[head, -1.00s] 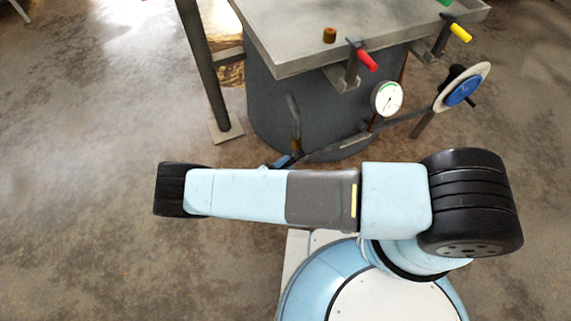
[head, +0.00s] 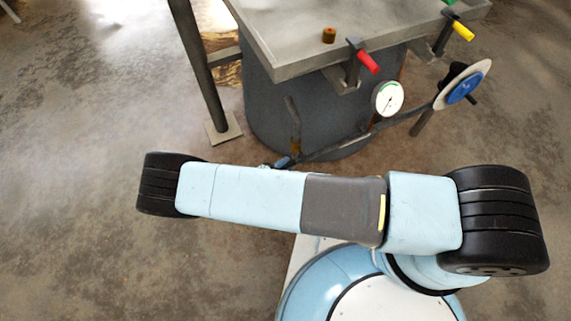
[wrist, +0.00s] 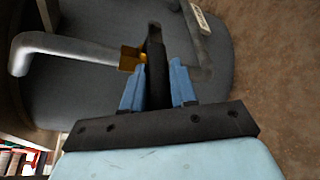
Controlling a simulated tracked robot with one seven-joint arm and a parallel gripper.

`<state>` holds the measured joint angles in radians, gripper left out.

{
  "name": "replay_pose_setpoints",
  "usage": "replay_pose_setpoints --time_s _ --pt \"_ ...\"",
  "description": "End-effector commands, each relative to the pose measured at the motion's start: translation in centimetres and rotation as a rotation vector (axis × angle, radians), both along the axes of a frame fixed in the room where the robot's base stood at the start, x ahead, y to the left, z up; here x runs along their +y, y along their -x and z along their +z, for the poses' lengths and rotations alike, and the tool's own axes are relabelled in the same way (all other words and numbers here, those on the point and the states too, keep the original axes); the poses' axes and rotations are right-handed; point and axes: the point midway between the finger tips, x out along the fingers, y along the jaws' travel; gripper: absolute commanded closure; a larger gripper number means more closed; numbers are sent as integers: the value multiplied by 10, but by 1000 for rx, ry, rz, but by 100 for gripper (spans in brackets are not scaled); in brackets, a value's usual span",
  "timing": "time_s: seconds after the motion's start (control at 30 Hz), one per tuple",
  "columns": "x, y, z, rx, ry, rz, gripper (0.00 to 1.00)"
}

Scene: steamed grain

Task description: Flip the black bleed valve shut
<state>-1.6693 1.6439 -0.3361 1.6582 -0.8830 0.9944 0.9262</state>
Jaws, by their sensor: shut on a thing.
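The black bleed valve's lever (wrist: 155,50) stands between the two blue fingers of my gripper (wrist: 156,88) in the wrist view, and the gripper is shut on it. The brass valve body (wrist: 130,58) sits just left of the lever, at the end of a grey bent pipe (wrist: 65,46). In the head view the brass part (head: 296,148) shows low against the front of the grey drum. There my arm hides most of the gripper and the lever; only a small blue bit of the gripper shows above the arm.
The grey drum (head: 262,110) stands under a metal table (head: 300,30). Floor at the left is clear.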

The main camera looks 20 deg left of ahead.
Motion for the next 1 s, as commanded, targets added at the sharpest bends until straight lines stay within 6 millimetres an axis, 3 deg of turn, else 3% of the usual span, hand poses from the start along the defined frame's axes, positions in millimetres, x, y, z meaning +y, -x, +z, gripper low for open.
replay_pose_setpoints --time_s 0.13,0.17,0.37,0.73,1.0 --pt "0 1 1 -2 1 1 100" --pt "0 2 1 -2 1 1 72" --pt "0 2 1 -1 1 3 53" --pt "4 6 1 0 1 3 52" --pt "27 42 10 0 -1 4 52"
